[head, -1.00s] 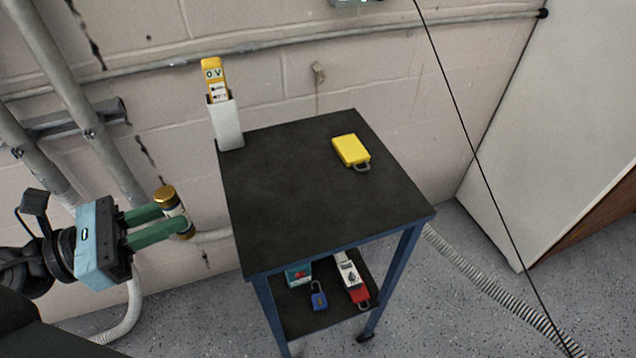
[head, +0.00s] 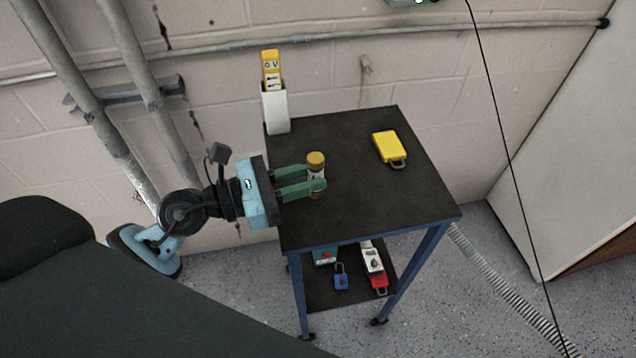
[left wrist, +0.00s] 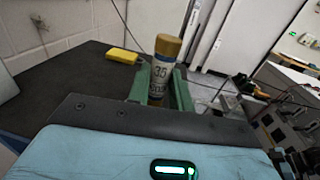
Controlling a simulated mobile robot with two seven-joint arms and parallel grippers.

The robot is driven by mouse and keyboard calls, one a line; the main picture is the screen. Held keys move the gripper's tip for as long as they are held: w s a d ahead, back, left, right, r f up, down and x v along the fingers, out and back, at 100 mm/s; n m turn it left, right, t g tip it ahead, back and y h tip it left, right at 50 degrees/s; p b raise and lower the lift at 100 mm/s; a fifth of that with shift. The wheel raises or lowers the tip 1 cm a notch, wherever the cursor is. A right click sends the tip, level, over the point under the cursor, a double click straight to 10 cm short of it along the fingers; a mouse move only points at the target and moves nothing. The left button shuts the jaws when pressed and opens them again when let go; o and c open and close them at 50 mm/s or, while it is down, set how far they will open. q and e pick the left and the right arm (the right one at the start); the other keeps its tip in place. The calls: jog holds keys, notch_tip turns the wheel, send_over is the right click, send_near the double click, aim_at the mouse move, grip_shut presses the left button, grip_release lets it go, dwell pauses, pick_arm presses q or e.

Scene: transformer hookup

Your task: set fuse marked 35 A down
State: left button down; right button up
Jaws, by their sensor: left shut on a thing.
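The fuse marked 35 A (head: 316,164) is a small upright cylinder with a brass-coloured cap and a pale label. The number 35 reads on the fuse in the left wrist view (left wrist: 162,66). My left gripper (head: 314,186) is shut on the fuse, its green fingers on either side of it. It holds the fuse over the left part of the black tabletop (head: 355,215). I cannot tell whether the fuse's lower end touches the top. My right gripper is not in view.
A yellow padlock-shaped item (head: 389,147) lies at the tabletop's back right. A white holder (head: 275,110) with a yellow tester (head: 271,70) stands at the back left corner. The tabletop's front is clear.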

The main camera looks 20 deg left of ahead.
aim_at(320, 191)
pick_arm(q)
jog(key=shift+w+d+f, duration=0.1)
jog(key=shift+w+d, duration=0.25)
jog(key=shift+d, duration=0.1)
jog(key=shift+w+d, duration=0.1)
jog(key=shift+d, duration=0.05)
jog(key=shift+w+d, duration=0.3)
jog(key=shift+d, duration=0.1)
notch_tip(320, 191, down, 3)
jog(key=shift+f+b, duration=0.1)
jog(key=shift+b, duration=0.25)
jog(key=shift+f, duration=0.4)
jog(key=c, duration=1.3)
grip_release()
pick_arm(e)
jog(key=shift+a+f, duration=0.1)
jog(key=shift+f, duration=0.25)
pick_arm(q)
jog(key=shift+o, duration=0.2)
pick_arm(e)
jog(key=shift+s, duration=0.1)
